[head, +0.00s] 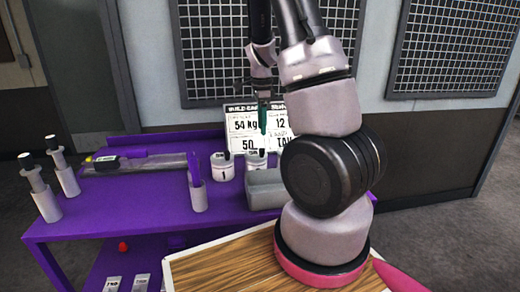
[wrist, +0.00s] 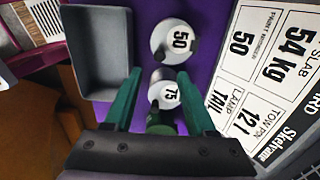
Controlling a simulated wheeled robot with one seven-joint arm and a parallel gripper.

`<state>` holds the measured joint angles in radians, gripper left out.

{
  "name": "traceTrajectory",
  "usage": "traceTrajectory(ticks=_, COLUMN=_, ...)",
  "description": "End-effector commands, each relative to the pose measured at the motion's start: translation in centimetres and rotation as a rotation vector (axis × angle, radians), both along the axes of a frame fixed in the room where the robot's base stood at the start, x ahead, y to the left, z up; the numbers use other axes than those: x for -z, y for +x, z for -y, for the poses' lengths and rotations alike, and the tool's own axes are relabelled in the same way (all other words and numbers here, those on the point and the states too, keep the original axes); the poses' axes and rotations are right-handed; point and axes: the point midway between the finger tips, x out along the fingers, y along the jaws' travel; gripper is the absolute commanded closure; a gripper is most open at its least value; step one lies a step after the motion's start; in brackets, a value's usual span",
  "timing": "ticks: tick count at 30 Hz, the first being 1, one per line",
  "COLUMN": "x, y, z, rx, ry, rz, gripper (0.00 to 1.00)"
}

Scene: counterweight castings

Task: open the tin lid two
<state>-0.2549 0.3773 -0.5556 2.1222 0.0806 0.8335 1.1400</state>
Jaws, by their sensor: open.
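Two white tins stand on the purple bench. The left one in the head view (head: 222,168) shows in the wrist view as the tin labelled 50 (wrist: 172,36). The right one in the head view (head: 255,160) is the tin labelled 75 in the wrist view (wrist: 170,94). Both have a dark upright piece at the lid. My gripper (head: 263,120) points down above the tin labelled 75. In the wrist view its green fingers (wrist: 160,76) are apart, with that tin showing between them. I cannot tell which tin is number two.
A grey open bin (head: 266,188) stands in front of the right tin. A white sign board (head: 258,125) stands close behind the tins. A purple holder (head: 198,190) is left of the bin. White posts (head: 42,190) stand at the bench's left end.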

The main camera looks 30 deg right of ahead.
Motion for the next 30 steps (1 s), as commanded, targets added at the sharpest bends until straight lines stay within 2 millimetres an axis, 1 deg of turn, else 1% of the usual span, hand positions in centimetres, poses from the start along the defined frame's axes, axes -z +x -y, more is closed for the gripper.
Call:
traceTrajectory(ticks=9, x=6.0, y=-0.2, z=0.0, rx=-0.001, ry=0.0, rz=-0.005, gripper=0.44)
traceTrajectory(ticks=12, x=7.6, y=-0.2, z=0.0, rx=-0.002, ry=0.001, rz=-0.004, gripper=0.44)
traceTrajectory(ticks=15, x=8.7, y=-0.1, z=0.0, rx=-0.002, ry=0.001, rz=-0.003, gripper=0.44)
traceTrajectory(ticks=20, x=9.6, y=-0.1, z=0.0, rx=-0.003, ry=0.001, rz=-0.001, gripper=0.44)
traceTrajectory(ticks=28, x=9.7, y=-0.1, z=0.0, rx=-0.003, ry=0.001, rz=0.0, gripper=0.44)
traceTrajectory(ticks=29, x=9.7, y=-0.1, z=0.0, rx=-0.003, ry=0.001, rz=0.0, gripper=0.55)
traceTrajectory(ticks=30, x=9.7, y=-0.1, z=0.0, rx=-0.003, ry=0.001, rz=0.0, gripper=0.71)
